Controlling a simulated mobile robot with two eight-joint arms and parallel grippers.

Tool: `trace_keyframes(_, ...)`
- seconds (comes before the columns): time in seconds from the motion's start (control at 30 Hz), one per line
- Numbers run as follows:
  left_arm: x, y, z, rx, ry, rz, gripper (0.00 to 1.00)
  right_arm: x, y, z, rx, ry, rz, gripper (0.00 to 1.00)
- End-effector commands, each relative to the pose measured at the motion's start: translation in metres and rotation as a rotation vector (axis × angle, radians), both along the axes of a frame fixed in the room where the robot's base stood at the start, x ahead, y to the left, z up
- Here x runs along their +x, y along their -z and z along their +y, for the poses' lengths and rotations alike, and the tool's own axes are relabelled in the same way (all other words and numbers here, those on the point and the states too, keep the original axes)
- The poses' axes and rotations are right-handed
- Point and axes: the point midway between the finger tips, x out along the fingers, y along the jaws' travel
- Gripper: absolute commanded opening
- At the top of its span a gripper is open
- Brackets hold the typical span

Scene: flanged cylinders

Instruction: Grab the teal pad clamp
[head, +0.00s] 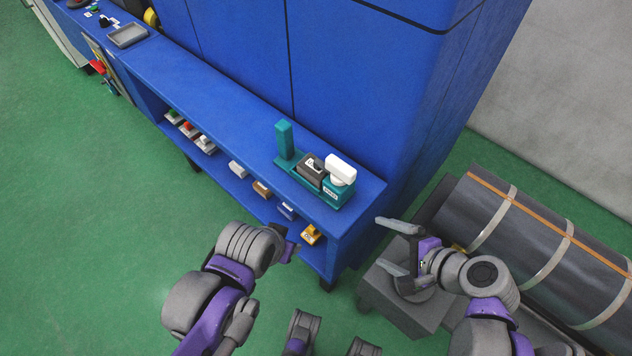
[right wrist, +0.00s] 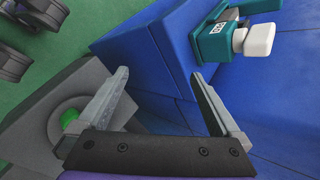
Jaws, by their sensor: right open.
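The teal clamp (head: 341,192) stands on the right end of the blue cabinet's upper ledge, with a teal upright block, a dark part and a white rounded pad or handle. It also shows at the upper right of the right wrist view (right wrist: 214,47). My right gripper (head: 389,246) is open and empty, to the right of the clamp and apart from it. In the right wrist view its two fingers (right wrist: 158,75) are spread, with the clamp beyond the right finger. My left gripper (head: 289,250) is by the cabinet's lower shelf; its fingers are mostly hidden.
The blue cabinet (head: 245,130) has a lower shelf with several small pieces, including an orange one (head: 311,234). A grey block (head: 400,305) and a large strapped dark cylinder (head: 545,245) lie to the right. A grey tray (head: 128,36) is far left. Green floor is open on the left.

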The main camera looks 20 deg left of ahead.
Motion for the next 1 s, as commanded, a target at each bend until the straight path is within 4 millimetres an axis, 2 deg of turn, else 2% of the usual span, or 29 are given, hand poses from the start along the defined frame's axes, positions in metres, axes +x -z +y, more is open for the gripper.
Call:
trace_keyframes(0.03,-0.001,0.026,0.000,0.000,0.000,0.008,0.50,0.013,0.013,0.020,0.164,0.068,0.093,1.00)
trace_keyframes(0.13,-0.002,0.051,0.000,0.000,0.000,0.016,0.50,0.034,0.007,0.050,0.476,0.179,0.288,1.00)
trace_keyframes(0.3,-0.001,0.079,0.000,0.000,0.000,0.026,0.50,0.061,-0.005,0.071,0.834,0.265,0.550,1.00)
trace_keyframes(0.4,0.000,0.087,0.000,0.000,0.000,0.029,0.50,0.070,-0.011,0.075,0.951,0.281,0.645,1.00)
trace_keyframes(0.57,0.000,0.092,0.000,0.000,0.000,0.030,0.50,0.078,-0.016,0.082,1.030,0.285,0.712,1.00)
trace_keyframes(0.8,0.000,0.095,0.000,0.000,0.000,0.031,0.50,0.090,-0.018,0.118,1.034,0.284,0.717,1.00)
trace_keyframes(1.0,0.000,0.096,0.000,0.000,0.000,0.032,0.50,0.095,-0.018,0.132,1.033,0.286,0.714,1.00)
